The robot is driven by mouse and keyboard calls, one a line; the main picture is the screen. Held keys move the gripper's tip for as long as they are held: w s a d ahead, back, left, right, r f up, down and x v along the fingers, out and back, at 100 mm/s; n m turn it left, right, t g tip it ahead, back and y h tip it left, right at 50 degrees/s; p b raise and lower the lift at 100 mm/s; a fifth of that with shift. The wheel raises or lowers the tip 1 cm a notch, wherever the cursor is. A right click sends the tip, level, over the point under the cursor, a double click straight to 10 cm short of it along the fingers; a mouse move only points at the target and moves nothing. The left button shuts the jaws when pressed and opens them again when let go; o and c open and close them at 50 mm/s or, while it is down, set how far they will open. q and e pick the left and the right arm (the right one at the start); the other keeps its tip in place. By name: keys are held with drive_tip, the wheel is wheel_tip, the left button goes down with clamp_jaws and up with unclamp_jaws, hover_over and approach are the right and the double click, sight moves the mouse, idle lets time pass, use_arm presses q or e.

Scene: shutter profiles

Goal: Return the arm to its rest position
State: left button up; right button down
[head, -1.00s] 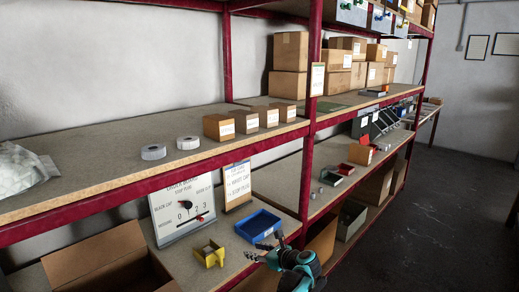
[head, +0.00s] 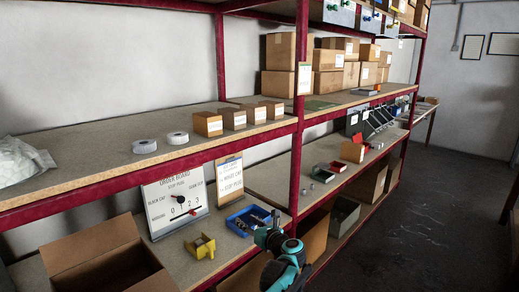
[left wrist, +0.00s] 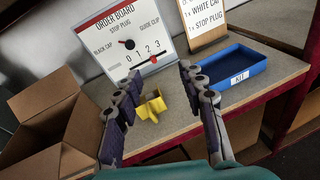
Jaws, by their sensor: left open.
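My left gripper (head: 258,225) is at the front edge of the lower shelf in the head view, overlapping the blue tray (head: 232,215). In the left wrist view my left gripper (left wrist: 158,72) has its two dark fingers spread apart, with nothing held between them. The blue tray (left wrist: 232,75) with a KIT label is just right of the fingers there and looks empty. A small yellow holder (left wrist: 150,106) stands on the shelf beyond and between the fingers. My right gripper is in neither view.
The order board (head: 176,203) stands behind the yellow holder (head: 200,246), with a clipboard sign (head: 229,181) beside it. An open cardboard box (head: 105,258) is at the left. A red upright (head: 298,130) rises close to the gripper. The floor (head: 440,215) at right is clear.

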use_arm(q)
drive_tip(key=s+a+r+m+t+h, duration=0.1)
drive_tip(key=s+r+m+t+h, duration=0.25)
drive_tip(key=r+m, duration=0.5)
drive_tip(key=s+r+m+t+h, duration=0.2)
drive_tip(key=r+m+t+h, duration=0.15)
drive_tip(key=r+m, duration=0.5)
drive_tip(key=s+r+m+g+h, duration=0.2)
drive_tip(key=s+m+h, duration=0.3)
drive_tip(key=s+m, duration=0.25)
drive_tip(key=s+a+f+m+g+y, duration=0.1)
drive_tip(key=s+a+f+m+g, duration=0.2)
drive_tip(key=s+f, duration=0.5)
drive_tip(key=s+a+f+m+g+y, duration=0.1)
drive_tip(key=s+a+f+m+g, duration=0.3)
drive_tip(key=s+f+m, duration=0.4)
drive_tip(key=s+a+f+m+g, duration=0.4)
drive_tip(key=s+f, duration=0.6)
drive_tip(key=s, duration=0.5)
drive_tip(key=shift+a+m+y, duration=0.4)
drive_tip(key=shift+a+m, duration=0.25)
drive_tip(key=shift+a, duration=0.25)
